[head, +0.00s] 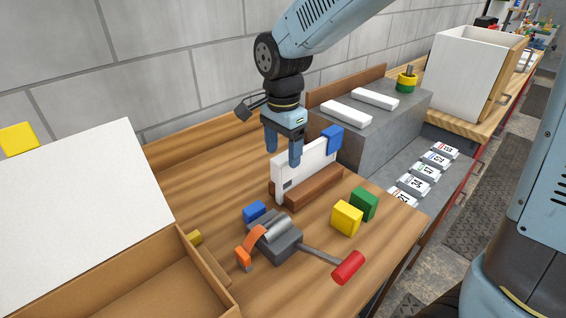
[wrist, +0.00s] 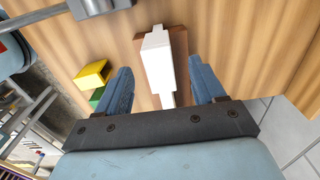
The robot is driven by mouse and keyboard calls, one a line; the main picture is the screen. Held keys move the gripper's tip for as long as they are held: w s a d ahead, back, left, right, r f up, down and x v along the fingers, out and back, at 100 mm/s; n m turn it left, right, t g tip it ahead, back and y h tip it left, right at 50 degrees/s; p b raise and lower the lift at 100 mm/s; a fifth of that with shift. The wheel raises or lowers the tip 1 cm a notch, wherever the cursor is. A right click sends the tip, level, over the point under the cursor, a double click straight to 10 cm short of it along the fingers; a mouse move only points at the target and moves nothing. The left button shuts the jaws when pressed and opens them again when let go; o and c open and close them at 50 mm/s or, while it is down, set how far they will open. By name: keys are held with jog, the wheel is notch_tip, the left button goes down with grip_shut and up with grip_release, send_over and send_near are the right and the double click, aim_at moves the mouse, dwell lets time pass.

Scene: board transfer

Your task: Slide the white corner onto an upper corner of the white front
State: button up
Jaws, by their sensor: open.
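The white front (head: 312,162) stands upright in a brown wooden holder (head: 314,187) on the table. A blue corner (head: 333,138) caps its upper right end. A wider white piece, apparently the white corner (wrist: 157,60), sits at the panel's upper left end. In the head view it blends with the panel, so I cannot tell how fully it is seated. My gripper (head: 284,152) is open just above that end. In the wrist view its fingers (wrist: 162,86) are apart on either side of the white panel, with gaps. The panel's far end is hidden behind my gripper there.
A grey vise-like tool (head: 275,237), a small blue block (head: 254,211), a yellow block (head: 347,217), a green block (head: 364,203) and a red-handled end (head: 348,267) lie in front. A grey block (head: 385,125) carrying white bars stands behind right. An open box (head: 160,285) is front left.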

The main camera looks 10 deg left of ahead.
aim_at(283, 157)
notch_tip(283, 157, up, 8)
jog(key=shift+r, duration=0.2)
dwell(0.3)
jog(key=s+d+r+n+t, duration=0.1)
jog(key=d+r+n, duration=0.1)
jog(key=d, duration=0.7)
jog(key=s+d+r+n+t, duration=0.1)
jog(key=d+r+n+t, duration=0.15)
jog(key=d, duration=0.65)
jog(key=s+d+n+t, duration=0.1)
jog(key=s+d, duration=0.3)
jog(key=d, duration=0.2)
jog(key=s+d+n+t, duration=0.1)
jog(key=s+d+n, duration=0.1)
jog(key=s+d, duration=0.2)
jog(key=d, duration=0.3)
jog(key=shift+s+f, duration=0.2)
jog(key=shift+f, duration=0.15)
